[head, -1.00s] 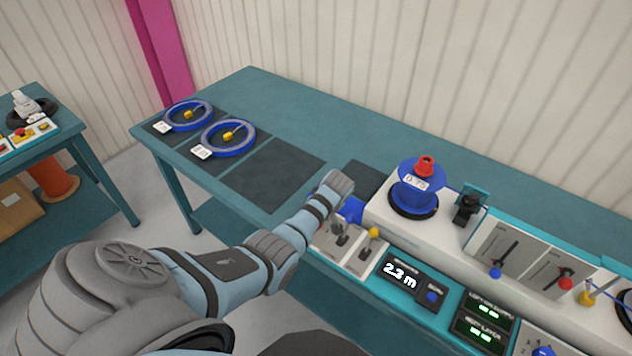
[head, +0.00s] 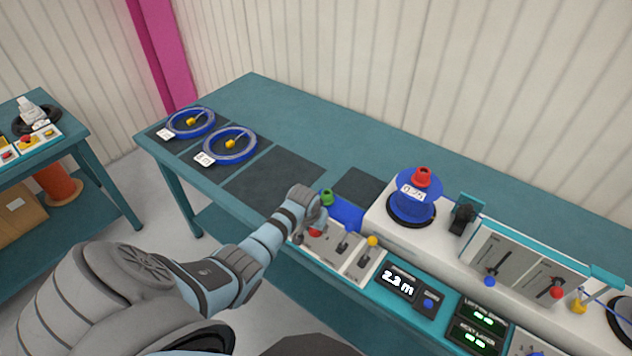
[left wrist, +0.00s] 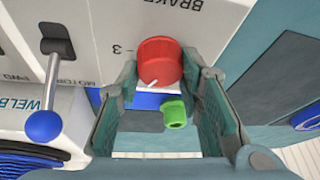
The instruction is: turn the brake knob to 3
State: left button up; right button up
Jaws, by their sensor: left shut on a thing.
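The red brake knob (left wrist: 160,60) sits on the white panel under upside-down "BRAKE" lettering, with a "3" mark to its left in the left wrist view. Its short white pointer line slants to the lower left there, not straight at the 3. Other scale marks are hidden. My left gripper (left wrist: 163,85) has one finger on each side of the knob and is shut on it. In the head view the knob (head: 315,233) shows partly beside my left gripper (head: 308,226) at the panel's left end. My right gripper is out of view.
A green-topped part (head: 327,197) stands close behind the knob on a blue block (head: 346,214). A blue reel (head: 413,203) stands behind. Dark mats (head: 272,180) lie left.

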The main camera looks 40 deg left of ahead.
pick_arm(q)
jog(key=m+h, duration=0.1)
jog(key=m, duration=0.1)
jog(key=shift+a+m, duration=0.15)
jog(key=shift+m, duration=0.25)
jog(key=m+h+b, duration=0.1)
jog(key=m, duration=0.1)
jog(key=shift+f+m, duration=0.1)
jog(key=shift+m, duration=0.2)
jog(key=m+h+b, duration=0.1)
jog(key=m+b, duration=0.2)
jog(key=shift+f+m, duration=0.1)
jog(key=shift+m, duration=0.2)
jog(key=m+h+b, duration=0.1)
jog(key=m+b, duration=0.1)
jog(key=shift+m+g, duration=0.3)
jog(key=shift+g, duration=0.1)
jog(key=shift+r+m+h+b, duration=0.2)
jog(key=shift+m+h+b, duration=0.1)
jog(key=shift+m+b, duration=0.2)
jog(key=o, duration=1.2)
jog(key=shift+c, duration=0.2)
